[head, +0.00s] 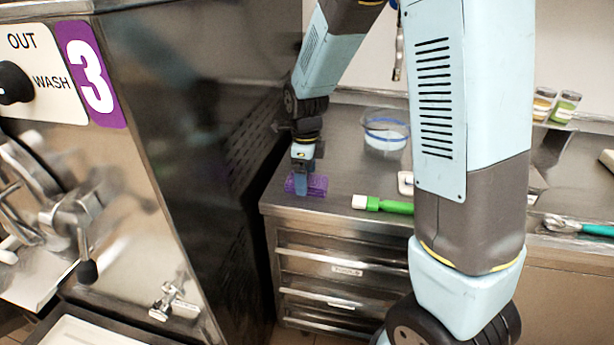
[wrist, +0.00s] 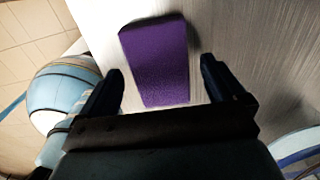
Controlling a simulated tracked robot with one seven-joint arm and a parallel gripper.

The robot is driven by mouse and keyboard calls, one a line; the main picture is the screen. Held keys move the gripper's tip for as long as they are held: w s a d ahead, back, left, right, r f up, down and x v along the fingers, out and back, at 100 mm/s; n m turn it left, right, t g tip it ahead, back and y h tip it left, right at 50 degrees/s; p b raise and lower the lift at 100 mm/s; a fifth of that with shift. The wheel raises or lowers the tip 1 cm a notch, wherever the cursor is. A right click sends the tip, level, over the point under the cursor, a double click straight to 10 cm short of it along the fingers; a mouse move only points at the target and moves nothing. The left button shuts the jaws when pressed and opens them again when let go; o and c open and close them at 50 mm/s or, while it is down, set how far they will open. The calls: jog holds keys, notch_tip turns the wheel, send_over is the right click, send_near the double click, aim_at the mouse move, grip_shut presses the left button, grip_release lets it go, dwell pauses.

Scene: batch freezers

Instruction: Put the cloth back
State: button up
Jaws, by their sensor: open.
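A purple folded cloth (head: 317,185) lies on the steel counter (head: 344,182), near its left front corner beside the freezer. In the wrist view the cloth (wrist: 158,60) lies flat between and just ahead of my two fingers. My gripper (head: 302,187) is at the cloth in the head view, pointing down, and partly hides it. In the wrist view my gripper (wrist: 162,82) is open, with one dark finger on each side of the cloth's near end and nothing held. I cannot tell how far the fingertips are above the counter.
A batch freezer (head: 200,130) marked 3 stands close on the left. A clear tub with a blue rim (head: 386,132) sits behind the cloth. A green-handled brush (head: 385,205) lies to the right. Drawers (head: 335,270) are below. Small jars (head: 554,106) stand at the back right.

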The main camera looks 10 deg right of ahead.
notch_tip(320, 180, up, 11)
jog(key=s+d+r+n+t, duration=0.2)
jog(key=s+d+r+n, duration=0.2)
jog(key=s+n, duration=0.3)
jog(key=s+d+r+n+t, duration=0.1)
jog(key=s+d+r+n, duration=0.2)
jog(key=s+n, duration=0.4)
jog(key=s+d+r+n+t, duration=0.2)
jog(key=s+d+r+n, duration=0.2)
jog(key=s+d+n, duration=0.2)
jog(key=shift+s+r+n+t, duration=0.3)
jog(key=shift+s+n, duration=0.65)
jog(key=shift+n, duration=0.25)
